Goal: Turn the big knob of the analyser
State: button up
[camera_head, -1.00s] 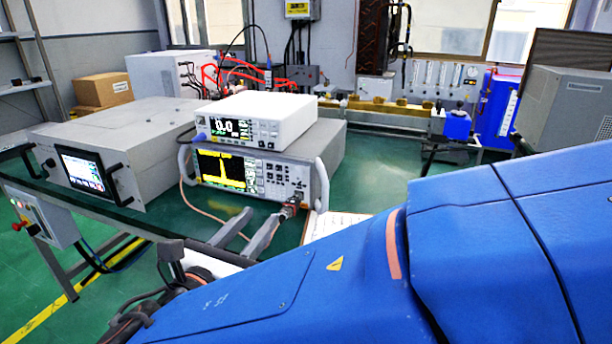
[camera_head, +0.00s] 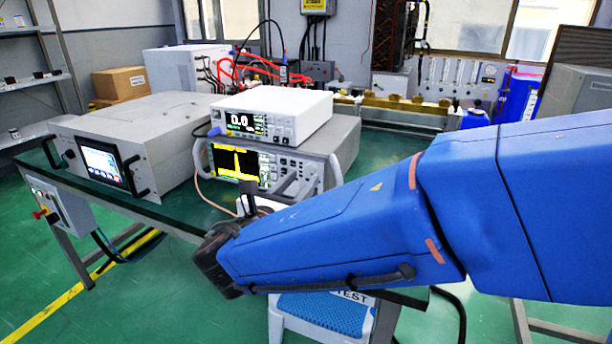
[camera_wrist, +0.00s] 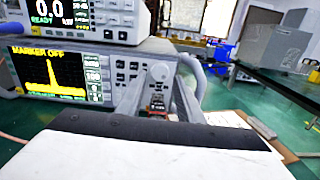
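The analyser (camera_head: 347,158) is the lower grey instrument with a yellow trace on its screen; it also shows in the wrist view (camera_wrist: 50,73). Its big round light-grey knob (camera_wrist: 160,71) is at the right of the front panel, above a connector with an orange part (camera_wrist: 157,103). My gripper (camera_wrist: 159,79) is open, with its two grey fingers apart and pointing at the panel. The knob appears between the fingertips; I cannot tell whether they touch it.
A white meter (camera_head: 300,112) sits on top of the analyser. A grey unit with a touchscreen (camera_head: 105,163) stands to the left. The analyser's side handle (camera_wrist: 194,75) is close to the right finger. An orange cable (camera_head: 207,190) hangs in front.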

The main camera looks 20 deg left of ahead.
aim_at(310, 172)
jog(key=shift+w+d, duration=0.15)
jog(key=shift+w, duration=1.6)
jog(key=c, duration=0.8)
jog(key=shift+m, duration=0.3)
jog(key=m, duration=0.3)
jog(key=shift+m, duration=2)
